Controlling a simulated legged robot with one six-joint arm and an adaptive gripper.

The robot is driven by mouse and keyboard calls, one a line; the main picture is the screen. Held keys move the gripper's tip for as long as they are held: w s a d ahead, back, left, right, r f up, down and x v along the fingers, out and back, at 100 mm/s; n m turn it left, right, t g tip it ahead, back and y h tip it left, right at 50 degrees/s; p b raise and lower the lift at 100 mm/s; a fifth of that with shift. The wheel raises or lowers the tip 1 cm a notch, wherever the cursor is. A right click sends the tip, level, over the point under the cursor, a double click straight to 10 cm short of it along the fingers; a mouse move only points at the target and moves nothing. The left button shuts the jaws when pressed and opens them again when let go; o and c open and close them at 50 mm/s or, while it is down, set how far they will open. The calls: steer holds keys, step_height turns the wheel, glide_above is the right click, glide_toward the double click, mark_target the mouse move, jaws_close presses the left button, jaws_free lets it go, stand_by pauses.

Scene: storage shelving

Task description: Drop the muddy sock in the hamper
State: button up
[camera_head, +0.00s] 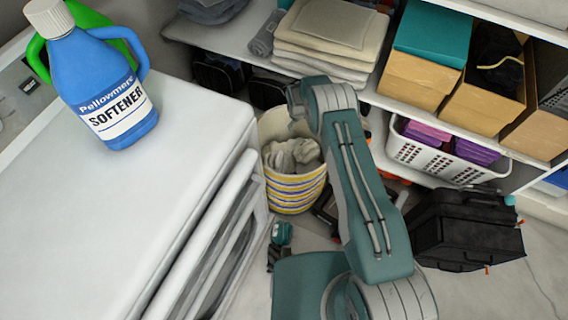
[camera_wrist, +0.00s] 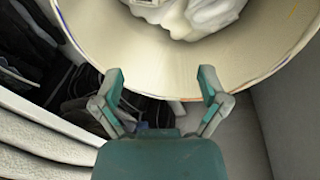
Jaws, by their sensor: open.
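The hamper (camera_head: 296,200) is a round cream tub with yellow and blue stripes, standing on the floor beside the white machine. Its rim and pale inside fill the top of the wrist view (camera_wrist: 255,62). Crumpled whitish-grey cloth (camera_head: 291,156) lies inside it, also visible in the wrist view (camera_wrist: 190,14). I cannot tell whether a muddy sock is among this cloth; no separate sock shows. My gripper (camera_wrist: 160,84) is open with nothing between its fingers, at the hamper's rim in the wrist view. My arm hides it in the head view.
A white machine (camera_head: 90,210) on the left bears a blue softener bottle (camera_head: 100,90). Shelves behind hold folded towels (camera_head: 330,40), cardboard boxes (camera_head: 420,80) and a white basket (camera_head: 440,150). A black case (camera_head: 465,230) is on the floor at right.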

step_height(320, 180, up, 8)
steer(key=s, duration=0.1)
steer(key=shift+s+a, duration=0.15)
stand_by(0.5)
